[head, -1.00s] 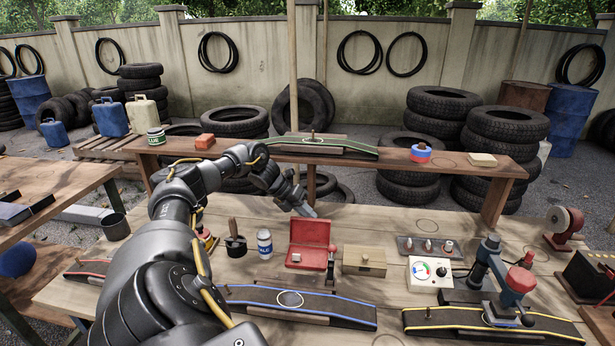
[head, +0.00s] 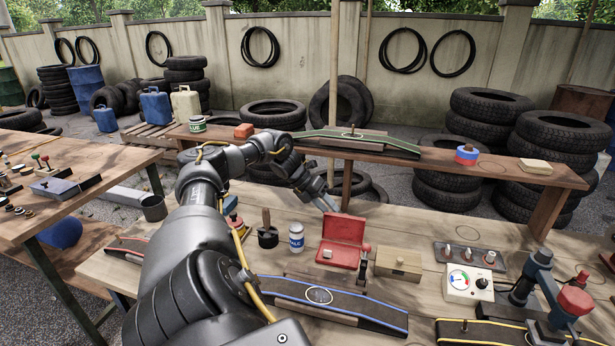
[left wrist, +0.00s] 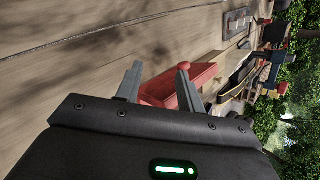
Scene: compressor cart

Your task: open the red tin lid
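The red tin (head: 341,257) sits on the wooden workbench, right of a white-and-blue can. Its red lid (head: 344,228) stands raised at the back, and a small pale item shows inside at the left. My left gripper (head: 330,202) is just behind and above the lid, pointing down toward it; contact cannot be told from the head view. In the left wrist view my left gripper (left wrist: 159,72) has its fingers apart, with red tin surface (left wrist: 172,90) beyond and between them. Part of the tin is hidden by the gripper there. My right gripper is out of view.
The white-and-blue can (head: 296,237) and a dark pot (head: 268,236) stand left of the tin. A wooden box (head: 398,263) and gauge box (head: 470,283) stand right. A blue-edged ramp (head: 325,298) lies in front. A raised shelf (head: 440,163) runs behind.

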